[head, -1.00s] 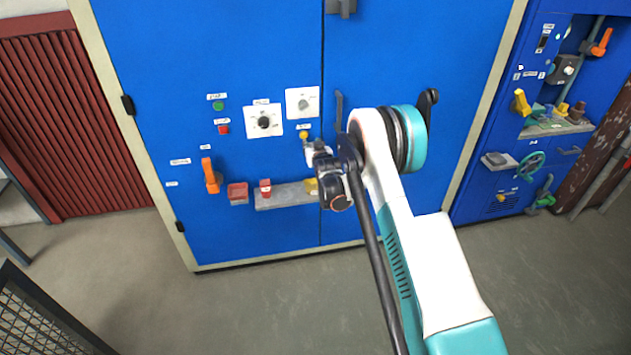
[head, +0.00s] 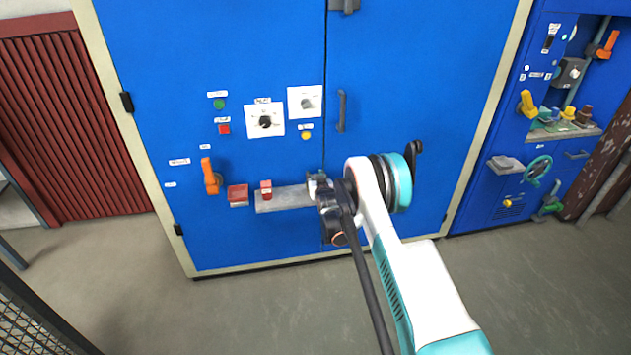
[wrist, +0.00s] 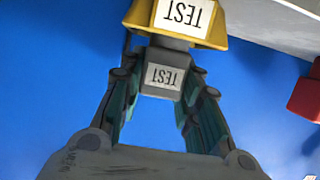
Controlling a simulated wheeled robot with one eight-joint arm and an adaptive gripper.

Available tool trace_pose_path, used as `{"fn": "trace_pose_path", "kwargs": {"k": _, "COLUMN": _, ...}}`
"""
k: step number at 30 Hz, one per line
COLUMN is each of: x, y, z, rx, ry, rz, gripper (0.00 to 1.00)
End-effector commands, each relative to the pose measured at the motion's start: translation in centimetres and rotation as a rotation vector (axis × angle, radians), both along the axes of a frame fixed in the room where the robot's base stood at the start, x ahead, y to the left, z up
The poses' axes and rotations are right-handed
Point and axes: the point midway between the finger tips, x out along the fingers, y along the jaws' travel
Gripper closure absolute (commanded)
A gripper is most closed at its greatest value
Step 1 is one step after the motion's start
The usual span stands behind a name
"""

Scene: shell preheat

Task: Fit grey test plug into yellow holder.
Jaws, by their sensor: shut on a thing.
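The grey test plug (wrist: 147,88) shows in the wrist view, with a white TEST label that reads upside down. My gripper (wrist: 163,92) is shut on it, with one finger on each side. The yellow holder (wrist: 136,14), also labelled TEST, is at the top of the wrist view, directly beyond the plug. The plug's far end meets the holder's near edge in the picture; I cannot tell whether it touches or is partly inside. In the head view my gripper (head: 318,184) is at the right end of the shelf and hides the plug and holder.
A grey shelf (head: 287,198) on the blue cabinet (head: 270,50) carries a red block (head: 266,190), also at the wrist view's right edge. A red box (head: 238,195) and orange handle (head: 210,177) are further left. A vertical door handle (head: 342,111) is above my gripper.

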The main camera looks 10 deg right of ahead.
Motion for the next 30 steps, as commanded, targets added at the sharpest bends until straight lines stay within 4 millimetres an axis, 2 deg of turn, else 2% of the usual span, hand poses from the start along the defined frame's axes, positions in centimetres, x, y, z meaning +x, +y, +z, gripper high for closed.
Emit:
{"fn": "trace_pose_path", "kwargs": {"k": 14, "x": 0.00, "y": 0.00, "z": -0.55, "rx": 0.000, "ry": 0.000, "rz": 0.000, "gripper": 0.94}}
{"fn": "trace_pose_path", "kwargs": {"k": 15, "x": -0.01, "y": 0.00, "z": -0.50, "rx": 0.000, "ry": 0.000, "rz": 0.000, "gripper": 0.60}}
{"fn": "trace_pose_path", "kwargs": {"k": 17, "x": -0.01, "y": 0.00, "z": -0.50, "rx": 0.000, "ry": 0.000, "rz": 0.000, "gripper": 0.49}}
{"fn": "trace_pose_path", "kwargs": {"k": 26, "x": 0.00, "y": 0.00, "z": -0.48, "rx": 0.000, "ry": 0.000, "rz": 0.000, "gripper": 0.49}}
{"fn": "trace_pose_path", "kwargs": {"k": 30, "x": 0.00, "y": 0.00, "z": 0.11, "rx": 0.000, "ry": 0.000, "rz": 0.000, "gripper": 0.49}}
